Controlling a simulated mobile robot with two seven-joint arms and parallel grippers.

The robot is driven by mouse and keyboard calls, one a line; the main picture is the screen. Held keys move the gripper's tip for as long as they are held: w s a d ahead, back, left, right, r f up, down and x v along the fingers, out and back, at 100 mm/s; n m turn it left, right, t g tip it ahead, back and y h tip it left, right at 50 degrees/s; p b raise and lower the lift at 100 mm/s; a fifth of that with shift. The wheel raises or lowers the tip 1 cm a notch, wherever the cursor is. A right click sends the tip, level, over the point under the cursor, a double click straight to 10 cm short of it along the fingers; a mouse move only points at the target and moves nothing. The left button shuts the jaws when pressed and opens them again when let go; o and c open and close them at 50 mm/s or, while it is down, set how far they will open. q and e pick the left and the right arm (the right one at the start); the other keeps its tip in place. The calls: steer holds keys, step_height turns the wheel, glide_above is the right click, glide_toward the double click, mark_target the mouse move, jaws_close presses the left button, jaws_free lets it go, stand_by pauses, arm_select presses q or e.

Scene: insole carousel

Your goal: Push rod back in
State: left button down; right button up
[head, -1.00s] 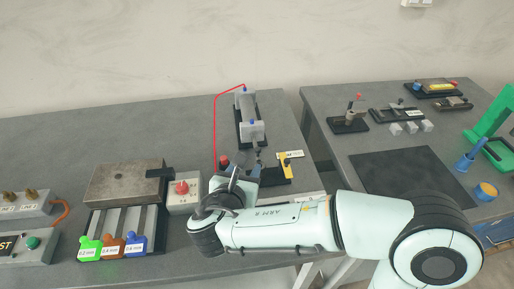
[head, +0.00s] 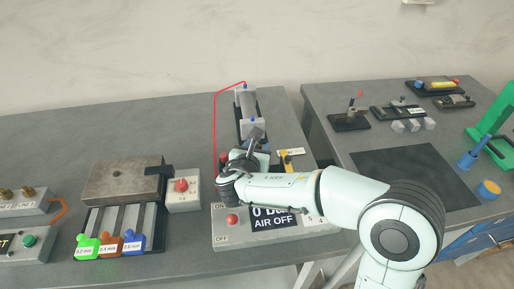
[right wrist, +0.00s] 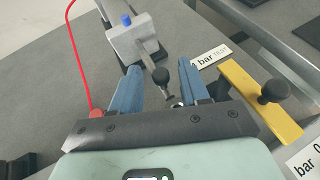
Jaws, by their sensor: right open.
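The cylinder (head: 247,108) lies on a black base at the back of the left bench, with grey end blocks and blue fittings. In the right wrist view its near end block (right wrist: 133,38) has a metal rod (right wrist: 151,62) sticking out toward me, ending in a dark knob (right wrist: 166,90). My right gripper (right wrist: 160,66) is open, with its blue fingers on either side of the rod. I cannot tell whether either finger touches it. In the head view the right gripper (head: 257,138) partly hides the rod. My left gripper is not in view.
A red hose (head: 215,130) runs left of the cylinder. A yellow lever (right wrist: 262,97) with a black knob lies right of the gripper. A control panel reading AIR OFF (head: 275,221) is under my arm. Clear bench lies left of the hose.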

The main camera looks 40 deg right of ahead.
jaws_close()
steer(key=w+d, duration=0.1)
steer(key=w, duration=0.1)
steer(key=w+d+p, duration=0.1)
steer(key=w, duration=0.2)
steer(key=w+d+p, duration=0.1)
steer(key=w+d, duration=0.1)
steer(key=shift+w+r, duration=0.15)
steer(key=shift+r, duration=0.05)
jaws_free()
steer(key=shift+w+f, duration=0.1)
steer(key=shift+f, duration=0.05)
steer(key=p+v, duration=0.1)
steer(key=v, duration=1.2)
steer(key=shift+a, duration=0.15)
